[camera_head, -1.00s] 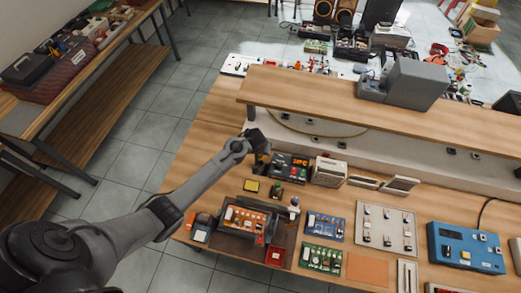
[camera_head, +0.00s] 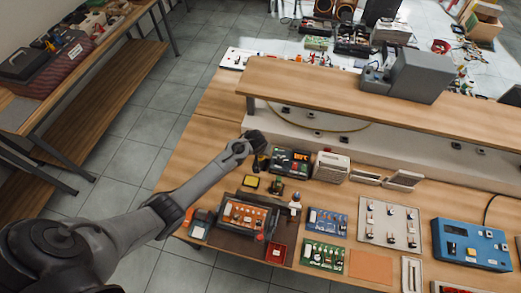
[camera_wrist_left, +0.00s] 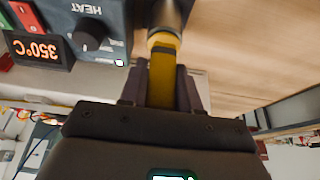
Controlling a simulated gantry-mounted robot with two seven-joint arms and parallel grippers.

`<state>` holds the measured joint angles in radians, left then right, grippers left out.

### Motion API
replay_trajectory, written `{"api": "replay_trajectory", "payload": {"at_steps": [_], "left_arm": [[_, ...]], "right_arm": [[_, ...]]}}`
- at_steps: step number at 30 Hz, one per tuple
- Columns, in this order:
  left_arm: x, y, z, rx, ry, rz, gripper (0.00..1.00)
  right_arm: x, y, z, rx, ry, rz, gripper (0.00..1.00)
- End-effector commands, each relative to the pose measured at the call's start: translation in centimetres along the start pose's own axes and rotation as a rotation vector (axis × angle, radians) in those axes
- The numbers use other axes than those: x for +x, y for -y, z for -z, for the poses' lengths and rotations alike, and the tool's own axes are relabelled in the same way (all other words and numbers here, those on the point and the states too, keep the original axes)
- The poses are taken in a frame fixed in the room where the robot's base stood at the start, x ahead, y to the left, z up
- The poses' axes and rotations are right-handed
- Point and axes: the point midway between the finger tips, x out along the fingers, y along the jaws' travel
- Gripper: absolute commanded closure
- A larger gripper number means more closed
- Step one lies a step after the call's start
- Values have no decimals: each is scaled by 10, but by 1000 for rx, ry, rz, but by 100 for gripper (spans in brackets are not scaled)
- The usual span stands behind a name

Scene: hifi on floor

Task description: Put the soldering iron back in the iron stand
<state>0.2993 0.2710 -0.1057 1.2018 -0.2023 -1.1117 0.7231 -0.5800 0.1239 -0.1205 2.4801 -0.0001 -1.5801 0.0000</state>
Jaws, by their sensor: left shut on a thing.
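My left gripper (camera_head: 262,160) is shut on the yellow handle of the soldering iron (camera_wrist_left: 162,75), at the back left of the workbench. In the left wrist view the handle lies between the two dark fingers. A grey metal cylinder (camera_wrist_left: 168,14) is at the handle's far end; I cannot tell whether it is the iron's collar or part of the stand. The soldering station (camera_head: 291,161) stands just right of the gripper; its HEAT knob and 350°C display also show in the left wrist view (camera_wrist_left: 90,35). I cannot make out the iron stand clearly. My right gripper is out of view.
A yellow pad (camera_head: 250,182) and a small dark object (camera_head: 277,187) lie in front of the gripper. A case of orange parts (camera_head: 248,217), circuit boards (camera_head: 327,221) and a blue box (camera_head: 470,244) fill the front. A raised shelf (camera_head: 350,92) runs behind. Bare wood lies left of the gripper.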

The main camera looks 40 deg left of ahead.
Motion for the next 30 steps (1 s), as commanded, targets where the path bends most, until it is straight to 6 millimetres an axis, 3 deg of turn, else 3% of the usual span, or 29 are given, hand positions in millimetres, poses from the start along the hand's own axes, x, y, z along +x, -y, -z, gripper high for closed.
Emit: {"api": "replay_trajectory", "payload": {"at_steps": [3,4,9,15,21,30], "left_arm": [[0,0,0,0,-1,0,93],[0,0,0,0,-1,0,65],[0,0,0,0,-1,0,39],[0,0,0,0,0,0,39],[0,0,0,0,0,0,9],[-1,0,0,0,0,0,9]], "right_arm": [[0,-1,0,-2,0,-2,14],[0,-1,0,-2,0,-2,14],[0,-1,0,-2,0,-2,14],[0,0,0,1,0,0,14],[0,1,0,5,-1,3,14],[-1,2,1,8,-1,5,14]]}}
